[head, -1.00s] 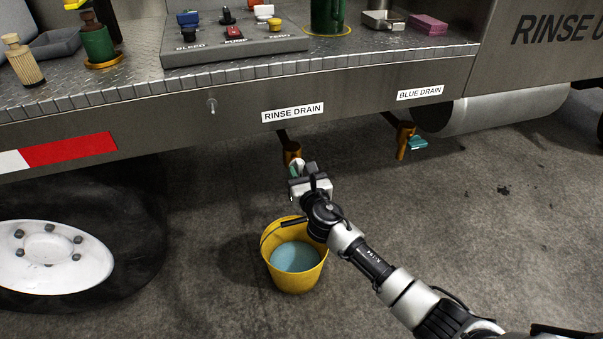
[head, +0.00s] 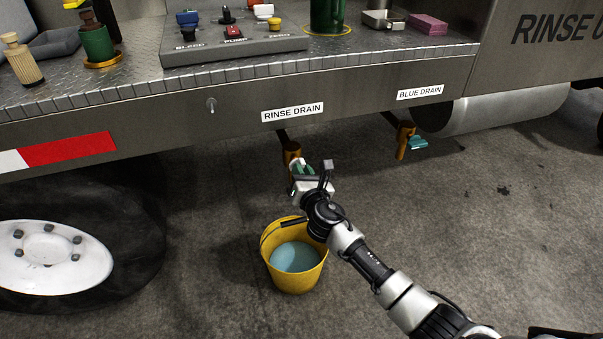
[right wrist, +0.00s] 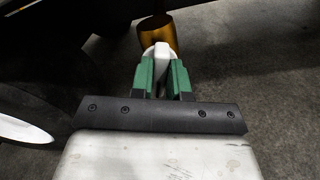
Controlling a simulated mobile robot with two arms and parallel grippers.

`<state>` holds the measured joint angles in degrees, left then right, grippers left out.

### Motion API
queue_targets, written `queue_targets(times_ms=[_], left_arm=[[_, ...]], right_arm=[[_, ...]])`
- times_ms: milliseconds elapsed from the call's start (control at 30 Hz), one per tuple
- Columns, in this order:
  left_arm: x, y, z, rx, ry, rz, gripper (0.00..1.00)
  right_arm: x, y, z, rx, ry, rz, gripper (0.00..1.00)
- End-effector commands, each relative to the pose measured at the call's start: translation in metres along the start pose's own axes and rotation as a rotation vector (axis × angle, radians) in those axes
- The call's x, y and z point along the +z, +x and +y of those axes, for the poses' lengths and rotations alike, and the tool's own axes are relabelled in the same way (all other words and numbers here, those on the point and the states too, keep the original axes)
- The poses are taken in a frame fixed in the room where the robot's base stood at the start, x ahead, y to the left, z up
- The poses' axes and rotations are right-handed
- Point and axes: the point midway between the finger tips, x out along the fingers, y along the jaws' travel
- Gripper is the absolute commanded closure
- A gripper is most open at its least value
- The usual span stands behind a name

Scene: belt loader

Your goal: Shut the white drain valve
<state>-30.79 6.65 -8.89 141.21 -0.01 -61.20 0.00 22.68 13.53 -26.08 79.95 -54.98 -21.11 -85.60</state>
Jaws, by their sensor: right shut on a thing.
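The white drain valve's brass body (head: 291,151) hangs under the truck deck below the RINSE DRAIN label (head: 292,112). It also shows at the top of the right wrist view (right wrist: 156,27). Its white handle (right wrist: 161,52) sits between the green fingers of my right gripper (right wrist: 162,76), which is shut on it. In the head view my right gripper (head: 302,172) is just below the brass body, and the handle is mostly hidden there. My left gripper is not in view.
A yellow bucket (head: 295,287) with bluish liquid stands on the floor below the valve. A second brass valve (head: 404,139) with a teal handle (head: 417,143) hangs to the right under the BLUE DRAIN label (head: 420,93). A wheel (head: 48,255) stands at left.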

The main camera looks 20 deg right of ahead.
Motion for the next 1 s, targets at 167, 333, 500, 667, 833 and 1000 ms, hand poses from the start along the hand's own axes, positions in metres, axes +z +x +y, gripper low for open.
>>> queue_targets(times_ms=[167, 333, 500, 667, 833, 1000], left_arm=[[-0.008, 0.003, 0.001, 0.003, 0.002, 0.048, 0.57], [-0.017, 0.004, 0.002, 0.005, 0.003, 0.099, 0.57], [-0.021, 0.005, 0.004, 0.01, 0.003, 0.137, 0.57], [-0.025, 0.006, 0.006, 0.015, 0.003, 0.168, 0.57], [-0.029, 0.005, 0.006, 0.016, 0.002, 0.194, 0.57], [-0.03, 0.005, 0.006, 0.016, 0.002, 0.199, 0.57]], right_arm=[[-0.002, 0.0, -0.001, -0.001, 0.169, 0.001, 1.0], [-0.002, 0.0, -0.002, 0.0, 0.333, 0.001, 1.0], [-0.003, -0.001, -0.003, -0.001, 0.494, 0.002, 1.0], [-0.003, -0.001, -0.004, -0.001, 0.646, 0.002, 1.0], [-0.003, 0.0, -0.004, -0.001, 0.807, 0.001, 1.0], [-0.004, 0.0, -0.005, -0.002, 0.956, 0.001, 1.0]])
